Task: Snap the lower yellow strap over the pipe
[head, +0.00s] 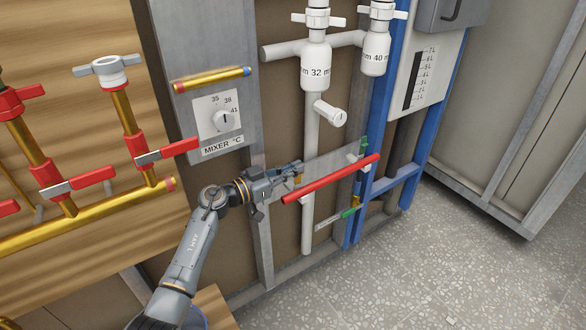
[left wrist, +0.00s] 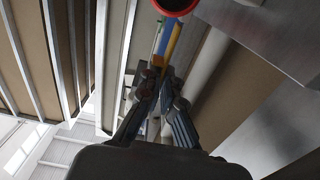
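A red pipe (head: 330,180) runs at a slant in front of the wall frame; its round end (left wrist: 176,5) shows at the top of the left wrist view. My left gripper (head: 299,171) is just above the pipe's left part, its fingers pointing right. A small yellow piece (head: 298,181) shows at its fingertips, and a yellow strip (left wrist: 173,43) lies beyond the fingers in the left wrist view. The fingers (left wrist: 158,72) are close together; whether they grip the strip is unclear. Another yellow piece (head: 357,188) is behind the pipe's right part. My right gripper is out of view.
A white vertical pipe (head: 309,220) stands behind the red pipe, beside blue frame posts (head: 376,110). A mixer panel (head: 218,112) and brass pipes (head: 110,204) with red-handled valves are to the left. The speckled floor (head: 460,260) at right is clear.

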